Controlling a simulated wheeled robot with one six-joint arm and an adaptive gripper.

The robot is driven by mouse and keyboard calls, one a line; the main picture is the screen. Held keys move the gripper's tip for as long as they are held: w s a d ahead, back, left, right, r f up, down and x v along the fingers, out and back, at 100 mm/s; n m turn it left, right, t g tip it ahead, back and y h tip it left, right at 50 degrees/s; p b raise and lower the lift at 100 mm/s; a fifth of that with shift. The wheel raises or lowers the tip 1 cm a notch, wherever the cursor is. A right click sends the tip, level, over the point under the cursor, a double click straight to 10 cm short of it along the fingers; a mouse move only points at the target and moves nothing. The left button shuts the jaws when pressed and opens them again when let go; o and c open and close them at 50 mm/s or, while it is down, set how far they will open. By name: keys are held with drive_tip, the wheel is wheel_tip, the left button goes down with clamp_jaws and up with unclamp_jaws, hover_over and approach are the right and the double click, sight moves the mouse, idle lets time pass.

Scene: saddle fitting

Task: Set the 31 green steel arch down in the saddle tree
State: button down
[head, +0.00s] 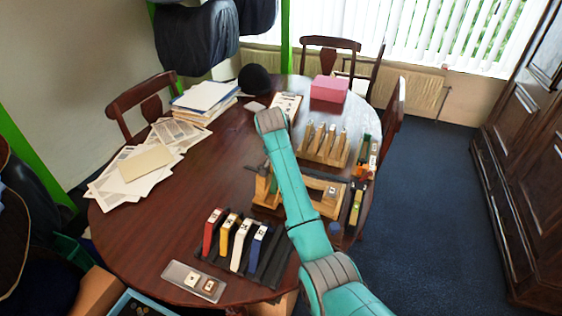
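I cannot pick out the 31 green steel arch with certainty. A small yellow-green piece (355,212) lies in a dark narrow tray at the table's right edge, too small to read. A light wooden frame (328,201) with an upright end block (264,188) stands mid-table, partly behind my teal arm. It may be the saddle tree, but its middle is hidden. My arm reaches up from the lower right across the table, with its elbow joint above the tabletop. My gripper does not show, so I cannot see whether it holds anything.
A dark rack (268,262) holds red, yellow, white and blue upright pieces. A wooden stand (324,148) with several upright tools, a pink box (329,89) and a grey tray (192,281) also sit there. Papers (140,165) cover the left; the tabletop (150,225) front left is clear.

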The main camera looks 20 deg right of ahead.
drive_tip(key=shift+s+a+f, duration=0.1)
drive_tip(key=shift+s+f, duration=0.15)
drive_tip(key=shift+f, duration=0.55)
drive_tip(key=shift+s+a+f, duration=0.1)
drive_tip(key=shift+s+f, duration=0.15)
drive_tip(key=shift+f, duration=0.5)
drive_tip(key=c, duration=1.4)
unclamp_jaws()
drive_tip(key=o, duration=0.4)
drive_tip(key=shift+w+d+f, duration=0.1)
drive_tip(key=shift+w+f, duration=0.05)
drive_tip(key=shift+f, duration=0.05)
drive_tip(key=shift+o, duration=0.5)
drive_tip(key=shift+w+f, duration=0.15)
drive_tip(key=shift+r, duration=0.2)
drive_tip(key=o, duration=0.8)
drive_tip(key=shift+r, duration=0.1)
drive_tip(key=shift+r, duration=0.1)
